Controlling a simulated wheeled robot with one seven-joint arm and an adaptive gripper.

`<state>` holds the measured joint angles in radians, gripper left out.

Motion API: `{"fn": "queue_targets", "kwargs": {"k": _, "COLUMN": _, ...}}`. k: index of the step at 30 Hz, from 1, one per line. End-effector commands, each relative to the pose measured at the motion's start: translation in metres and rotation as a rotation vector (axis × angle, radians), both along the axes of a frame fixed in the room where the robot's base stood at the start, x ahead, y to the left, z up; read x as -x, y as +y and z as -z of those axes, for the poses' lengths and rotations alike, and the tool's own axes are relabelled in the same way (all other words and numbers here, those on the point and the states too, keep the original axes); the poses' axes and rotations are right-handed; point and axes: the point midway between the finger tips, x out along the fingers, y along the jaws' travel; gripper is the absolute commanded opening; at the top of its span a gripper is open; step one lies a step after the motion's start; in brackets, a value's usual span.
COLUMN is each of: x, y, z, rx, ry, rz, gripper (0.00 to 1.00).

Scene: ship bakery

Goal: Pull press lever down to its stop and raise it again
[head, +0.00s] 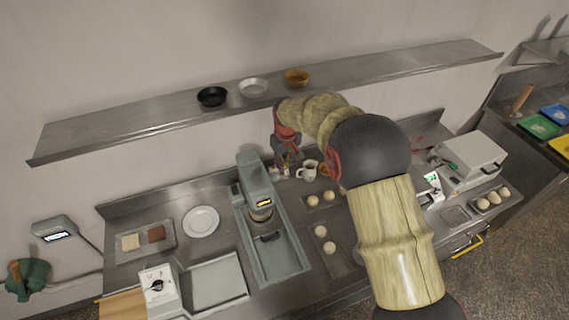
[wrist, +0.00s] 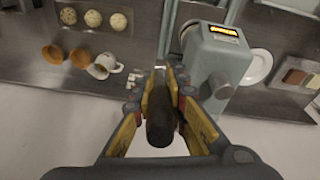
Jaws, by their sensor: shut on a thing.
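The press (head: 257,190) is a grey-green machine with a small lit display, standing on a long tray-like base on the counter. In the wrist view its head (wrist: 215,60) is just right of my gripper. My gripper (head: 286,160) is beside the press head, on its right in the head view. In the wrist view my gripper (wrist: 160,105) is shut on a dark, rounded handle, the press lever (wrist: 160,125). The lever's joint to the press is hidden by the fingers, and my arm covers part of the counter.
A white cup (head: 307,170) stands close to my gripper, with brown bowls beside it in the wrist view (wrist: 54,54). Dough balls (head: 321,232) lie right of the press. A white plate (head: 201,221) is left of it. A wall shelf (head: 150,116) runs above.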

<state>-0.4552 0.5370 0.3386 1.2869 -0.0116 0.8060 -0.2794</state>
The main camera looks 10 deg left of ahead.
Motion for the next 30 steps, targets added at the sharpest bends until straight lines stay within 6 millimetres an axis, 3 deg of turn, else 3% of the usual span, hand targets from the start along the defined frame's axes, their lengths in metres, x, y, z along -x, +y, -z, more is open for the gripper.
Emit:
{"fn": "queue_targets", "kwargs": {"k": 10, "x": -0.003, "y": 0.0019, "z": -0.0037, "rx": -0.004, "ry": -0.009, "rz": -0.001, "gripper": 0.0}}
{"fn": "queue_targets", "kwargs": {"k": 11, "x": -0.003, "y": 0.0019, "z": -0.0037, "rx": -0.004, "ry": -0.009, "rz": -0.001, "gripper": 0.15}}
{"fn": "queue_targets", "kwargs": {"k": 20, "x": -0.0016, "y": 0.0009, "z": -0.0019, "rx": -0.002, "ry": -0.004, "rz": -0.001, "gripper": 0.32}}
{"fn": "queue_targets", "kwargs": {"k": 30, "x": -0.0009, "y": 0.0005, "z": -0.0029, "rx": 0.0, "ry": -0.002, "rz": -0.001, "gripper": 0.33}}
